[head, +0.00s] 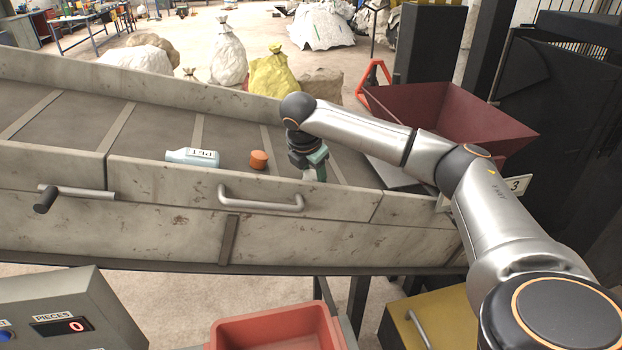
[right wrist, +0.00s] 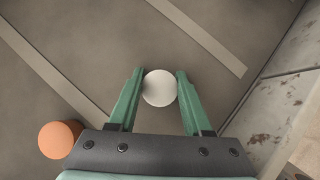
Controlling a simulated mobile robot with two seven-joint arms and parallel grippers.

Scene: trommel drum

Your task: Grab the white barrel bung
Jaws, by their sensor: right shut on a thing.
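The white barrel bung (right wrist: 159,88) shows in the right wrist view as a round white disc between the two green fingers. My right gripper (right wrist: 153,86) is shut on it, one finger touching each side. In the head view my right gripper (head: 315,176) points down at the belt, just inside the near side wall. There the bung is mostly hidden by the fingers and the wall. I cannot tell whether it is still touching the belt. My left gripper is not in view.
An orange cap (head: 258,160) lies on the slatted belt (head: 150,135), left of my right gripper. A pale bottle marked PET (head: 192,157) lies farther left. The near wall (head: 320,200) has a handle. A red bin (head: 275,330) stands in front; a dark red hopper (head: 450,110) stands right.

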